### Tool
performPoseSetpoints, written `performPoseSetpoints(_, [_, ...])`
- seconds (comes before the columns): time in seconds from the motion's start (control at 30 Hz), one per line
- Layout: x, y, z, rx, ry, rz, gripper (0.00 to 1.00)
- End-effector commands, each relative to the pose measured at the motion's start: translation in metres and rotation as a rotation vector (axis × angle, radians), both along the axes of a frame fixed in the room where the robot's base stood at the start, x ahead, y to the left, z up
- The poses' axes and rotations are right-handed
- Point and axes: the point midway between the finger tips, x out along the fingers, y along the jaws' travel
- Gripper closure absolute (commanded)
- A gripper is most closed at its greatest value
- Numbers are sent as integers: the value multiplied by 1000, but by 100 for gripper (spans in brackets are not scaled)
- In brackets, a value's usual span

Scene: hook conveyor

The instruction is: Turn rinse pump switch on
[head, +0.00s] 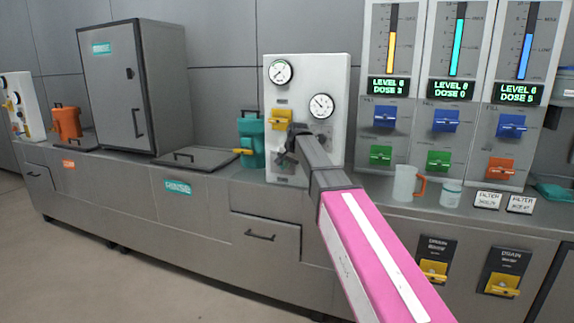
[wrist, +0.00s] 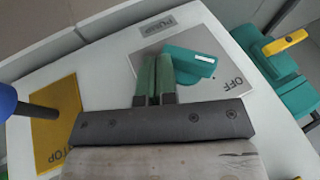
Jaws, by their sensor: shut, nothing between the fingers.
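The pump switch is a teal lever (wrist: 190,63) on a light grey plate (wrist: 228,80) marked OFF, below a PUMP label (wrist: 168,22) in the wrist view. The lever's long end points right, toward the OFF lettering. My gripper (wrist: 154,68) has its green fingers together and empty, just left of the lever's left end; I cannot tell whether they touch it. In the head view my gripper (head: 290,155) is at the lower part of the white gauge panel (head: 337,135) and hides most of the switch area.
A yellow STOP plate (wrist: 55,125) and a blue knob (wrist: 6,100) lie left in the wrist view. A clear jug (head: 405,184) stands to the right.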

Motion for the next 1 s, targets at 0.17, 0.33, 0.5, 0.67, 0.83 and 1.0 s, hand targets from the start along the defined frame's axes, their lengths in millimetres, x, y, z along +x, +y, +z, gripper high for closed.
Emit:
performPoseSetpoints(0.17, [-1,-1,-2,34,-12,0,100])
performPoseSetpoints(0.33, [-1,-1,-3,71,-25,-1,100])
performPoseSetpoints(0.5, [-1,-2,-5,111,-40,-1,100])
performPoseSetpoints(0.67, [-1,-3,-7,159,-58,-1,100])
performPoseSetpoints(0.83, [-2,-2,-10,229,-82,-1,100])
performPoseSetpoints(1.0, [-1,-2,-12,273,-98,0,100])
